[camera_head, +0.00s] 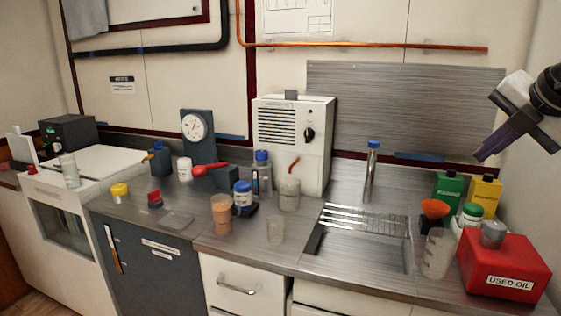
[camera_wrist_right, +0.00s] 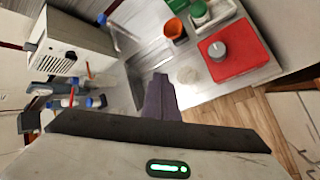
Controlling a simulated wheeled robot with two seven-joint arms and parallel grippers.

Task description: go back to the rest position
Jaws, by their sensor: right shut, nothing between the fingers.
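My right gripper (camera_head: 482,156) comes in from the upper right in the head view, raised above the right end of the counter. Its dark fingers are shut with nothing between them, and it touches nothing. In the right wrist view its fingers (camera_wrist_right: 160,80) show together at the middle, with the counter and sink far below them. My left gripper is in neither view.
Under my right gripper stand a red used-oil box (camera_head: 505,268), a green bottle (camera_head: 447,190), a yellow bottle (camera_head: 484,193) and an orange funnel (camera_head: 435,210). A sink (camera_head: 365,252) with a rack lies left of them. A white machine (camera_head: 292,140) stands at the back.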

